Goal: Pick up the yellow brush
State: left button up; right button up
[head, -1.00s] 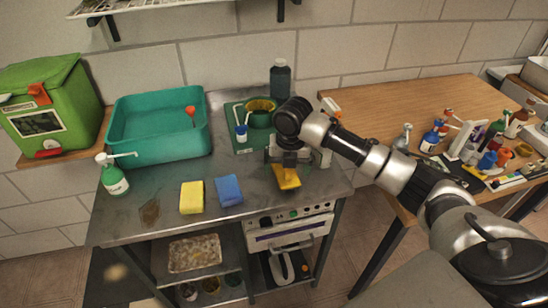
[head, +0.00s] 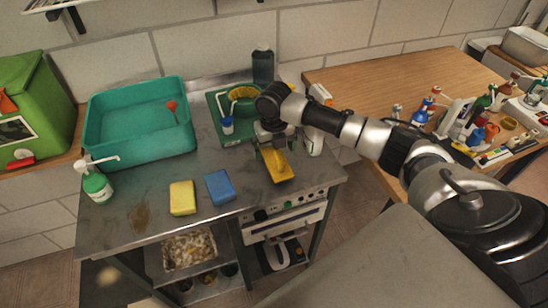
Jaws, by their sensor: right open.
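The yellow brush (head: 279,166) lies on the steel counter (head: 160,184) near its front right edge, its long side running toward the front. My right gripper (head: 271,149) is right above the rear part of the brush, pointing down, with its jaws open. The gripper hides the far end of the brush, and I cannot tell whether the fingers touch it. My left gripper is not in view.
A yellow sponge (head: 183,198) and a blue sponge (head: 220,187) lie left of the brush. A teal tub (head: 140,146), a green soap bottle (head: 97,185) and a dark bottle (head: 262,66) stand around the counter. A white spray bottle (head: 314,140) stands close right of the gripper.

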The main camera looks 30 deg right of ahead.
notch_tip(320, 180, down, 2)
jog(key=shift+s+f, duration=0.1)
jog(key=shift+f, duration=0.2)
jog(key=c, duration=1.1)
pick_arm(q)
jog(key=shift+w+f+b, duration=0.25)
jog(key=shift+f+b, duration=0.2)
jog(key=shift+b, duration=0.25)
pick_arm(e)
notch_tip(320, 180, up, 10)
jog(key=shift+r, duration=0.1)
jog(key=shift+c, duration=0.2)
